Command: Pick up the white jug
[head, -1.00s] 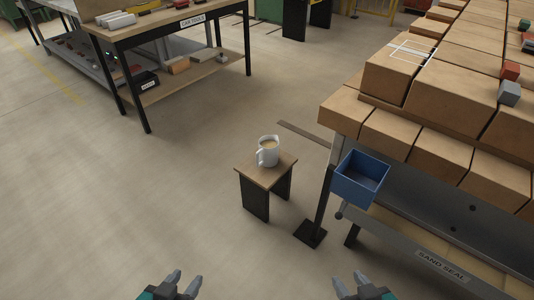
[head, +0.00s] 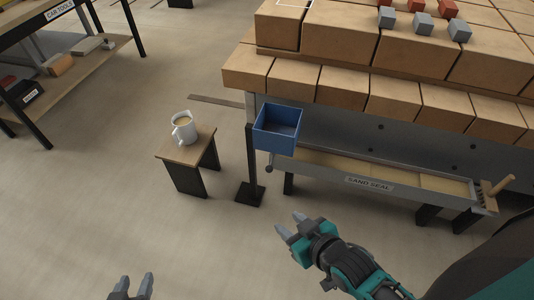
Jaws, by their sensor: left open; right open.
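The white jug (head: 184,132) stands upright on a small wooden stool (head: 172,153) left of the middle of the head view. My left gripper (head: 133,282) is open and empty at the bottom edge, well nearer than the stool. My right gripper (head: 288,224) is open and empty, to the right of and nearer than the stool. Neither gripper touches the jug.
A blue bin (head: 275,140) on a black post (head: 250,165) stands just right of the stool. A long bench of large bricks (head: 340,38) with a sand trough (head: 400,176) fills the right. A tool table (head: 88,62) is at the back left. Floor in front of the stool is clear.

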